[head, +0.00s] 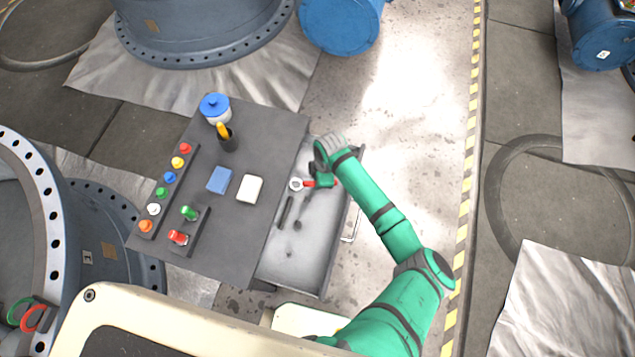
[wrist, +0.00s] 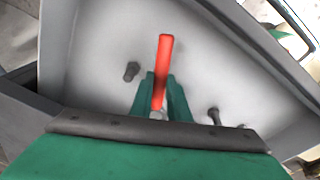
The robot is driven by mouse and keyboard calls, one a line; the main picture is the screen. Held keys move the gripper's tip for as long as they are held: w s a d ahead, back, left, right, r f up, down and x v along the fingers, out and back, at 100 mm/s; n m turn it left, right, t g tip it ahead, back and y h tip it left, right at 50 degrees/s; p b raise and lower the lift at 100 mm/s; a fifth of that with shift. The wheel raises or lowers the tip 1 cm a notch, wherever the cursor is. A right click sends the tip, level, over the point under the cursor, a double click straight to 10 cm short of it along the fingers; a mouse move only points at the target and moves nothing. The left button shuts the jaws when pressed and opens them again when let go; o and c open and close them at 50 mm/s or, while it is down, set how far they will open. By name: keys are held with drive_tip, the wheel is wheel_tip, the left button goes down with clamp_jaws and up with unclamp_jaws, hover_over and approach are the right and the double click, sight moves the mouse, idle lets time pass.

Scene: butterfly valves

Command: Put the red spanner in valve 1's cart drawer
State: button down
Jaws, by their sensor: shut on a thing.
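The red spanner (head: 309,183) is in my gripper (head: 321,181), over the open cart drawer (head: 311,252) near its far end. Its pale ring head sticks out to the left in the head view. In the wrist view, the red handle (wrist: 164,60) stands out between the green fingers of my gripper (wrist: 162,92), which are shut on it. The pale drawer floor (wrist: 195,62) lies beneath. I cannot tell whether the spanner touches the floor. No label shows which valve this cart belongs to.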

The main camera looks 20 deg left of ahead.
drive_tip(key=shift+a+h, duration=0.3)
drive_tip(key=shift+h, duration=0.4)
drive_tip(key=shift+f, duration=1.35)
drive_tip(key=shift+f, duration=0.15)
drive_tip(key=c, duration=1.7)
unclamp_jaws()
